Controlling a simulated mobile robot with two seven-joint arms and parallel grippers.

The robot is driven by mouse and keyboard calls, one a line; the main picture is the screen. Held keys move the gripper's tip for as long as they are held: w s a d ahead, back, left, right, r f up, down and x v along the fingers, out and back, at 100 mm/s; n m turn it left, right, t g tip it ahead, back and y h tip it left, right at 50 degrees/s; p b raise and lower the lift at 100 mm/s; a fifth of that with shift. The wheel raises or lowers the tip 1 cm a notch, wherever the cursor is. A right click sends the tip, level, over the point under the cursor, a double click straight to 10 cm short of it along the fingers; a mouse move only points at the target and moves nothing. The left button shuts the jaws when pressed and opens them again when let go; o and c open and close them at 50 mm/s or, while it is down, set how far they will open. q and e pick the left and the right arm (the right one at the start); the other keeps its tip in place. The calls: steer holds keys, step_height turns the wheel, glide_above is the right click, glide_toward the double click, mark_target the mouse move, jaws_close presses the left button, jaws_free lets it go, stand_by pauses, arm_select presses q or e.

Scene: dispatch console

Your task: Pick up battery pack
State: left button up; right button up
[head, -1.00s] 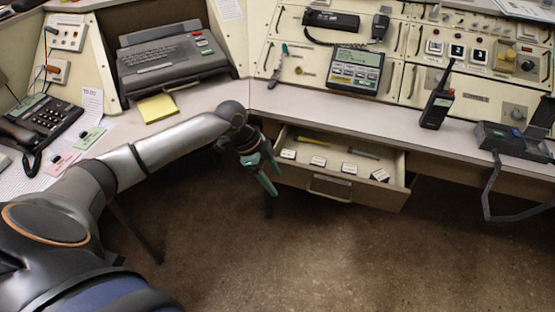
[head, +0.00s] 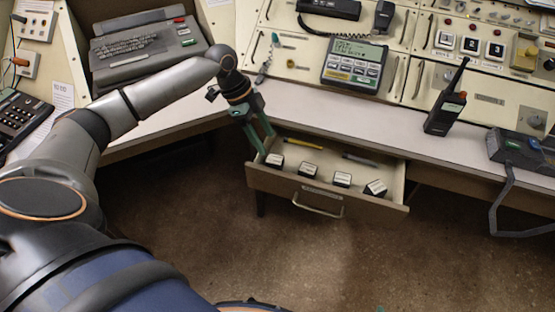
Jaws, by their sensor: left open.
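An open drawer (head: 230,178) under the desk holds several small dark blocks with white tops, which look like battery packs. The leftmost battery pack (head: 274,161) lies near the drawer's left end. The others are a second pack (head: 309,170), a third pack (head: 342,180) and a tilted one (head: 375,189) at the right. My left gripper (head: 266,146) has green fingers that point down over the drawer's left end. It is open and empty, just above and behind the leftmost pack; I cannot tell whether it touches it. My right gripper is not in view.
A yellow pencil (head: 297,144) and a grey pen (head: 360,158) lie at the drawer's back. The desk edge (head: 350,136) is close behind the drawer. A handheld radio (head: 445,108) stands on the desk. The floor in front is clear.

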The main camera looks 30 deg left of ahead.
mark_target(274, 159)
arm_select(q)
steer(key=x, duration=0.4)
steer(key=shift+f+b, duration=0.15)
steer(key=shift+b, duration=0.15)
steer(key=x, duration=0.2)
steer(key=b+x, duration=0.1)
steer(key=x, duration=0.2)
steer(key=shift+a+f, duration=0.15)
steer(key=shift+a, duration=0.05)
steer(key=shift+c, duration=0.8)
jaws_close()
